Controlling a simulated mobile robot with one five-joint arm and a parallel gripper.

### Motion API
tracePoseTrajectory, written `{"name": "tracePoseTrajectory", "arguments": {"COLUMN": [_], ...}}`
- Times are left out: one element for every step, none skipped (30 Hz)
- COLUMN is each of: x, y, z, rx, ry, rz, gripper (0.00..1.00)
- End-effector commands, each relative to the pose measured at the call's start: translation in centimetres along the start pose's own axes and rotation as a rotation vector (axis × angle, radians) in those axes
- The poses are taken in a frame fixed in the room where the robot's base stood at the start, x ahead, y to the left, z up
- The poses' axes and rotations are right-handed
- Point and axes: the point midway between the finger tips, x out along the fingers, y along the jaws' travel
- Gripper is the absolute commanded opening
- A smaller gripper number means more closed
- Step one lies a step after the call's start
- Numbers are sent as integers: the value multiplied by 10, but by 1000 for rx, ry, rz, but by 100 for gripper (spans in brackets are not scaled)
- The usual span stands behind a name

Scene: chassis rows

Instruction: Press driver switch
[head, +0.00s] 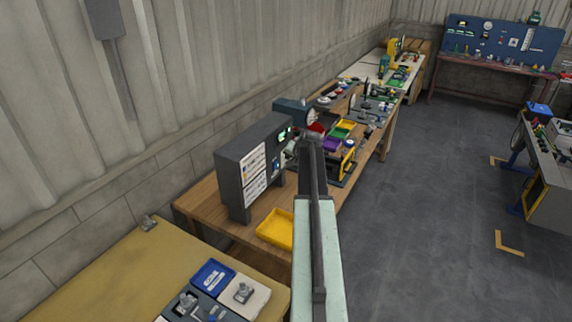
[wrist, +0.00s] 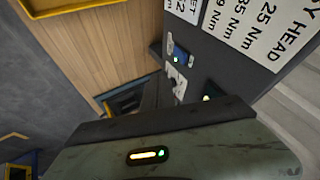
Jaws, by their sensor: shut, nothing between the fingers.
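The dark grey cabinet (head: 234,193) stands on the wooden bench, with white torque label sheets (head: 254,163) on its front. A small blue fitting (head: 276,167), perhaps the driver switch, is on the front's right part. My gripper (head: 290,154) is shut and empty, close in front of the cabinet's right part. I cannot tell whether it touches. My wrist housing hides much of the fingers in the wrist view.
A yellow tray (head: 276,229) lies on the bench below the cabinet. Coloured bins, including a purple one (head: 331,144), stand just beyond my gripper. A nearer table (head: 120,270) holds a blue tray (head: 212,275) and metal parts. The floor (head: 430,190) to the right is open.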

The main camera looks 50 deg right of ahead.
Motion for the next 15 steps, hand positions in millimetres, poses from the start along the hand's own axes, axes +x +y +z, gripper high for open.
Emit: {"name": "tracePoseTrajectory", "arguments": {"x": [13, 18, 26, 32, 39, 48, 55, 62, 71, 77, 84, 93, 99, 98, 96], "y": [2, 2, 2, 2, 2, 2, 2, 2, 2, 2, 2, 2, 2, -6, -17], "z": [2, 2, 2, 3, 3, 3, 3, 4, 4, 4, 4, 4, 4, 1, -1], "rx": [-1, -1, -1, -2, -2, -3, -3, -3, -3, -3, -3, -2, -2, -3, -5], "ry": [0, -1, -1, -1, -1, -1, -2, -2, -2, -2, -2, -2, -2, -2, -2], "rz": [0, 0, -1, -1, -1, -1, -1, -1, -1, -1, -1, -1, -1, -2, -2], "gripper": [0, 0, 0, 0, 0, 0, 0, 0, 0, 0, 0, 0, 0, 0, 0]}}
